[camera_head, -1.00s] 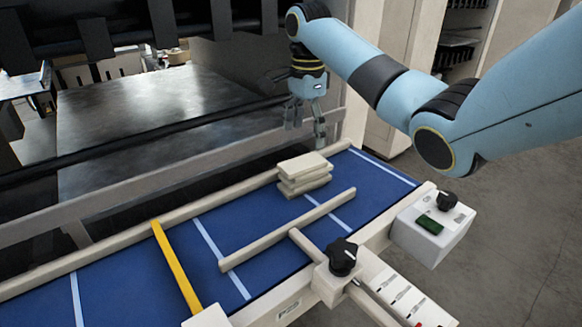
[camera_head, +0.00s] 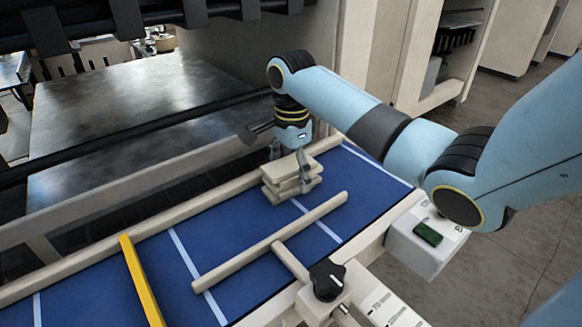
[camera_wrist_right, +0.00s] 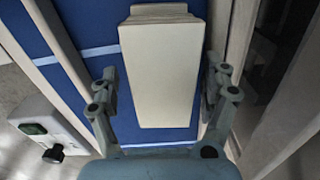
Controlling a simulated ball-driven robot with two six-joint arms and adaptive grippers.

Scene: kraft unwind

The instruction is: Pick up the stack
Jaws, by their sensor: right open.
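The stack (camera_head: 289,176) is several flat cream pieces piled on the blue conveyor bed, against the far cream rail. My right gripper (camera_head: 290,164) is directly over the stack, pointing down, with a finger showing at its right side. In the right wrist view the stack (camera_wrist_right: 160,70) lies between the two open fingers of my right gripper (camera_wrist_right: 162,92), with a gap on the left and a narrower one on the right. I cannot tell how far down the stack the fingertips reach. My left gripper is not in view.
A cream guide bar (camera_head: 270,243) lies on the blue bed (camera_head: 225,230) in front of the stack. A yellow bar (camera_head: 141,280) crosses the bed at left. A black knob (camera_head: 327,281) and a control box (camera_head: 428,240) stand along the near edge.

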